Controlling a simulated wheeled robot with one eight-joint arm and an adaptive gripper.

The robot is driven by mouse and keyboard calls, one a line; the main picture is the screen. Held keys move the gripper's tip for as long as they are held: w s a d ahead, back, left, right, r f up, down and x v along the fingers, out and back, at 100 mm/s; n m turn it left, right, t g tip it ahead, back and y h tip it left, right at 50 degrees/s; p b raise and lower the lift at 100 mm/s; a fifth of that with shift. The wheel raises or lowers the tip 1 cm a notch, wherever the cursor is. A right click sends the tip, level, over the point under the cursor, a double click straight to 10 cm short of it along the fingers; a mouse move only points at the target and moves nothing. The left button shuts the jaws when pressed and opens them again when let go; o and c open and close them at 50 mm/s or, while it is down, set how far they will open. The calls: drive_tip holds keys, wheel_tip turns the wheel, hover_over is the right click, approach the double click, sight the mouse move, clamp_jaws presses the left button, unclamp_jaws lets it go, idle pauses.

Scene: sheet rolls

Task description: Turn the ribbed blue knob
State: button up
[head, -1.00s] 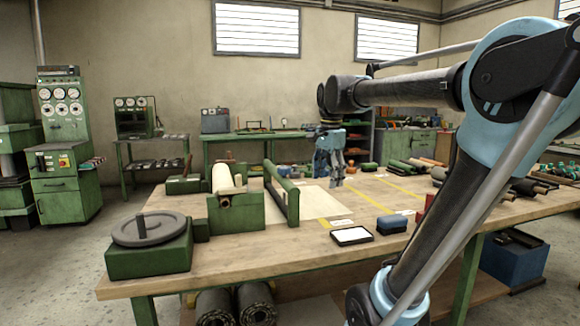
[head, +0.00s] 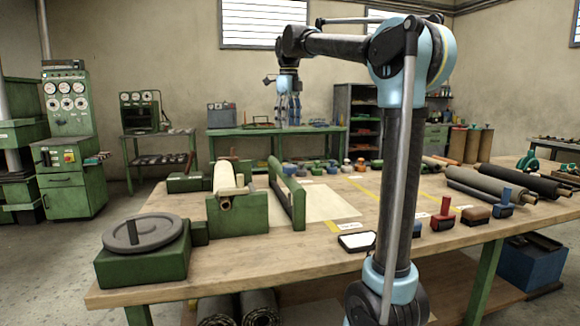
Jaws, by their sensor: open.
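A row of small coloured knob-like pieces (head: 318,168) stands along the far part of the wooden table. Some look blue or green, but they are too small for me to tell which one is ribbed and blue. My gripper (head: 289,120) is raised above the far side of the table, fingers pointing down. It is open, with nothing seen between its fingers, and clear of the table top. My arm's column hides part of the table right of centre.
A green box with a grey handwheel (head: 142,232) stands at the table's front left. A green roller stand (head: 238,215) is behind it. A white pad (head: 357,241), a red-handled piece (head: 444,212), a blue-handled piece (head: 503,200) and dark rolls (head: 485,182) lie toward the right.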

sight(290, 166)
drive_tip(key=f, duration=1.6)
drive_tip(key=shift+d+f, duration=0.1)
drive_tip(key=shift+d, duration=0.1)
drive_tip(key=c, duration=1.1)
